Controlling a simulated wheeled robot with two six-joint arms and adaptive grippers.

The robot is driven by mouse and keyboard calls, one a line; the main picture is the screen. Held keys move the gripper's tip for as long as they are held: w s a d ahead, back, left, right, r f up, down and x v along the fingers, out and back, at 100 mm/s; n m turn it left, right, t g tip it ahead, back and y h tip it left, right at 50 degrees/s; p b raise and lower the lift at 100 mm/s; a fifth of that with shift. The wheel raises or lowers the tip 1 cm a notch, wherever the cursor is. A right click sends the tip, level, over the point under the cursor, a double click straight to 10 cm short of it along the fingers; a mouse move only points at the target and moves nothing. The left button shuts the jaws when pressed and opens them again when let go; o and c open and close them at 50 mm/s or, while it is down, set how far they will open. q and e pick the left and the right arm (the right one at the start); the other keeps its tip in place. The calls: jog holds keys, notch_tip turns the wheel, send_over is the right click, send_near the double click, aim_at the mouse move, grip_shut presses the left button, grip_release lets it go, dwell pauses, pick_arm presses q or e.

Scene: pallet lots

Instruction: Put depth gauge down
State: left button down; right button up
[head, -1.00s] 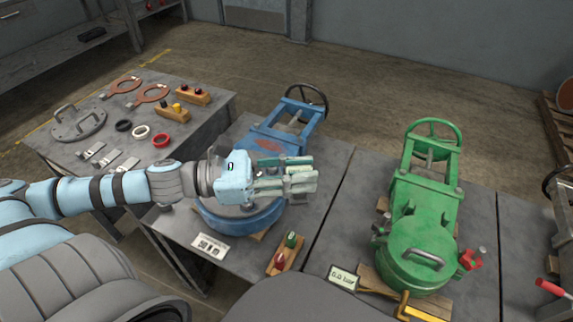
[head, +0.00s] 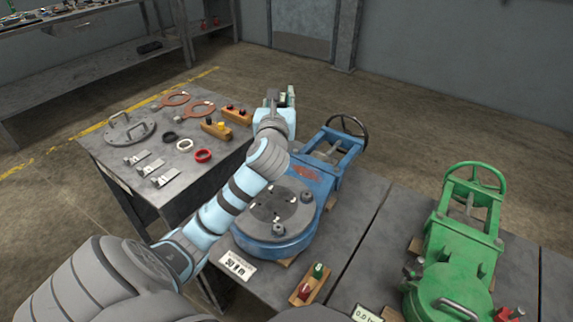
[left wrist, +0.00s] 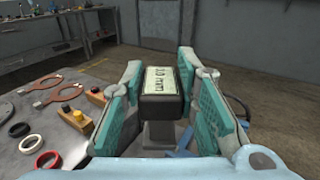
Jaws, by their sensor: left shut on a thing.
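The depth gauge (left wrist: 160,85) shows in the left wrist view as a dark block with a pale display ending in "mm". It is between the teal fingers of my left gripper (head: 281,98), which is shut on it. In the head view the gripper is raised beyond the blue valve's round flange, near the right edge of the left table (head: 205,175). There the gauge (head: 271,96) is a small dark shape, mostly hidden by the gripper. My right gripper is out of view.
The left table carries a round plate with a handle (head: 130,131), orange rings, small rings, metal pieces and wooden blocks with knobs (head: 216,130). The blue valve (head: 275,220) stands right of it, with a white label (head: 238,265). A green valve (head: 462,245) is further right.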

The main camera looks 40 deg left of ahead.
pick_arm(q)
jog(key=s+n+g+y, duration=0.3)
jog(key=n+g+y, duration=0.35)
jog(key=g, duration=0.25)
jog(key=n+g+b, duration=0.5)
jog(key=g+b, duration=0.1)
jog(key=g, duration=0.1)
send_over(287, 201)
notch_tip(287, 201, down, 12)
notch_tip(287, 201, down, 4)
jog(key=shift+s+r+y+b, duration=0.1)
jog(key=shift+y+b, duration=0.25)
jog(key=shift+b, duration=0.6)
jog(key=shift+f, duration=0.45)
jog(key=shift+r+n, duration=0.15)
jog(key=shift+n, duration=0.1)
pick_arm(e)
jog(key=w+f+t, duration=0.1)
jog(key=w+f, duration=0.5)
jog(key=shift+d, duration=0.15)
